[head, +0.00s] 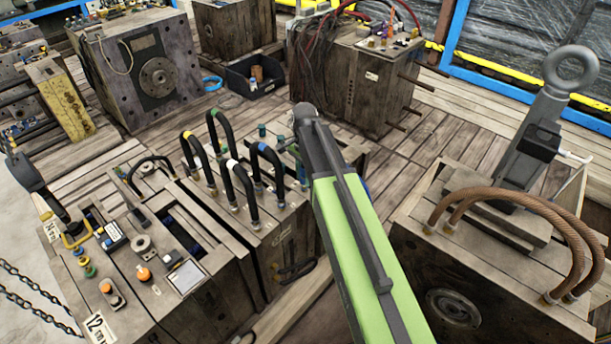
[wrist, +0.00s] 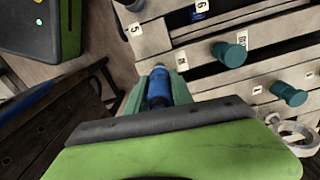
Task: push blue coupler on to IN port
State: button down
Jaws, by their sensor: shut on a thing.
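The blue coupler (wrist: 158,88) shows in the wrist view between the pale green jaws of my gripper (wrist: 160,80), which is shut on it. Its far end faces a pale block edge; I cannot tell whether it touches anything there. Teal fittings (wrist: 229,54) and (wrist: 290,94) stand on the pale block to the right, beside small white labels. A label (wrist: 181,60) sits just right of the coupler, but I cannot read it surely as IN. The port itself is not clearly visible. In the head view, my green arm reaches over the mould (head: 285,235) and the jaws are hidden.
Black looped hoses (head: 230,180) rise from the mould left of my arm. A mould with brown hoses (head: 520,205) and a lifting eye (head: 570,68) stands right. Another mould (head: 355,75) stands behind. Planked floor (head: 440,135) is clear.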

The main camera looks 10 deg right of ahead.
jog(key=shift+f, duration=0.3)
dwell(0.4)
jog(key=shift+f+b, duration=0.4)
jog(key=shift+b, duration=0.2)
jog(key=shift+f+b, duration=0.7)
jog(key=shift+b, duration=0.05)
dwell(1.0)
jog(key=c, duration=1)
grip_release()
jog(key=shift+c, duration=0.2)
notch_tip(320, 180, up, 18)
jog(key=p, duration=1.7)
jog(key=shift+f+p, duration=0.2)
jog(key=shift+p, duration=0.1)
jog(key=shift+w+f, duration=0.1)
